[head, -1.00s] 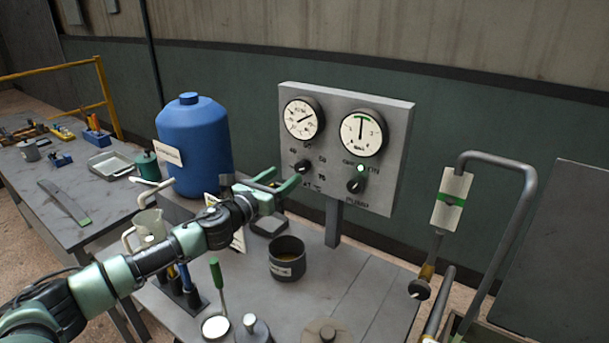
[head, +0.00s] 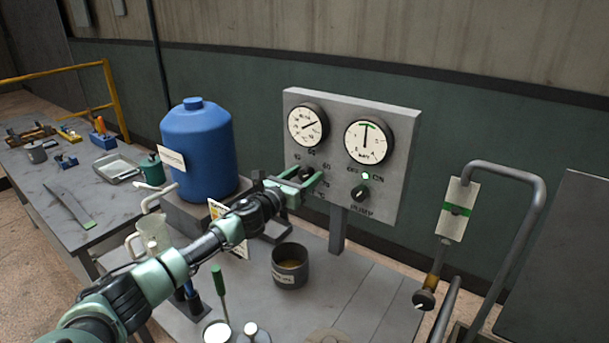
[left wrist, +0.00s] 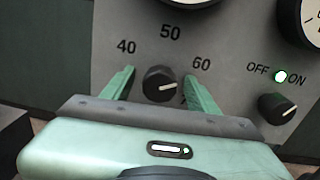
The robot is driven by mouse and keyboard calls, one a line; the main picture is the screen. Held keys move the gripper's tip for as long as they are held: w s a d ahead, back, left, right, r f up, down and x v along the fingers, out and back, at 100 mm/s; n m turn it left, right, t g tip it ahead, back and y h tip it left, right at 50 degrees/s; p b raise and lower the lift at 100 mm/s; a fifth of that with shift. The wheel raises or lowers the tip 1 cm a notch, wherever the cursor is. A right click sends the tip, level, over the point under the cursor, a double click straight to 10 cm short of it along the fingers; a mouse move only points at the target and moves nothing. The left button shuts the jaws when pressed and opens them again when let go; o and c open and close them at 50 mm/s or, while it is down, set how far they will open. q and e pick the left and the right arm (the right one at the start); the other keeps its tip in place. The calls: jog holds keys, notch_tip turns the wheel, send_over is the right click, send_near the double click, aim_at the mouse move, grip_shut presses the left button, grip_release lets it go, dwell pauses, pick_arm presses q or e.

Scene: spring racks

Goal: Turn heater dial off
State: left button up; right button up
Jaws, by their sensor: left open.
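The heater dial (left wrist: 160,84) is a black knob with a white pointer line, on the grey control panel (head: 405,140). Numbers 40, 50 and 60 are printed around it, and its pointer is aimed to the right, a little below 60. My left gripper (head: 312,183) is at the panel with its fingers open. In the left wrist view its two green fingers (left wrist: 160,86) stand on either side of the dial, with gaps visible between them and the knob. In the head view the gripper partly hides the dial. The right gripper is not in view.
The pump knob (head: 360,193), with a green lamp (head: 366,176) above it, sits right of the dial. Two gauges are above. A blue tank (head: 197,150) stands left, and a dark pot (head: 290,266) sits on the bench below my arm.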

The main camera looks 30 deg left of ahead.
pick_arm(q)
grip_shut()
